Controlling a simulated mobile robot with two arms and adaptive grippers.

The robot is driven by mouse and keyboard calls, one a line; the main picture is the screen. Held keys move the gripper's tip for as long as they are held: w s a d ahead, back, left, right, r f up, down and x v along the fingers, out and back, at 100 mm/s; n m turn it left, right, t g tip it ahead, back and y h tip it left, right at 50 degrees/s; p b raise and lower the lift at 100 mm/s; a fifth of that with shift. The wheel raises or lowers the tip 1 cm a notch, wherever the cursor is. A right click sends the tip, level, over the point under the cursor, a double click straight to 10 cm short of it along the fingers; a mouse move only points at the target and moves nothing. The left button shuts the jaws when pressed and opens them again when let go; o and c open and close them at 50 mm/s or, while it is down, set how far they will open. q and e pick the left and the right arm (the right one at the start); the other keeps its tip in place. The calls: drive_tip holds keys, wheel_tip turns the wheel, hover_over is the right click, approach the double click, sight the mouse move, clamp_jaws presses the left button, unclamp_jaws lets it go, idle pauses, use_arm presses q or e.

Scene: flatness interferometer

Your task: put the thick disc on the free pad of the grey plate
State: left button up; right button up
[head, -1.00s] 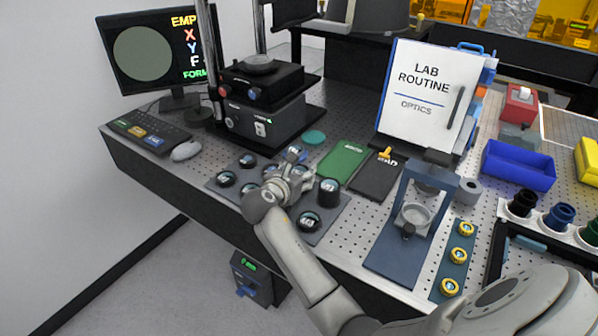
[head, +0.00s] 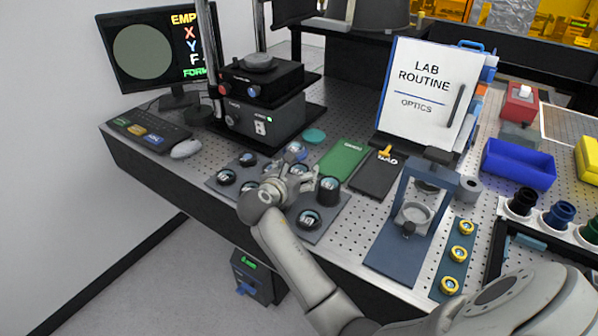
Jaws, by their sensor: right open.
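The grey plate (head: 335,207) lies on the perforated bench, with several dark round discs on it. The tallest, which looks like the thick disc (head: 329,190), stands upright on the right part of the plate. Lower discs sit at the front (head: 309,220), at the left (head: 226,176) and at the back (head: 297,151). My right gripper (head: 309,177) is open and empty over the plate's middle, its fingers pointing right, just left of the thick disc. My wrist and fingers hide the middle of the plate, so I cannot tell which pad is free. My left gripper is out of view.
A green pad (head: 343,160) and a black pad (head: 376,177) lie right of the plate. A blue stand (head: 410,215) is further right, beside a strip with gold-rimmed pieces (head: 452,270). The instrument (head: 264,120) stands behind, and a mouse (head: 186,149) lies left.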

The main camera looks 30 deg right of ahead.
drive_tip(key=v, duration=1)
drive_tip(key=shift+s+a+r, duration=0.15)
drive_tip(key=shift+s+a, duration=0.05)
drive_tip(key=shift+a, duration=0.1)
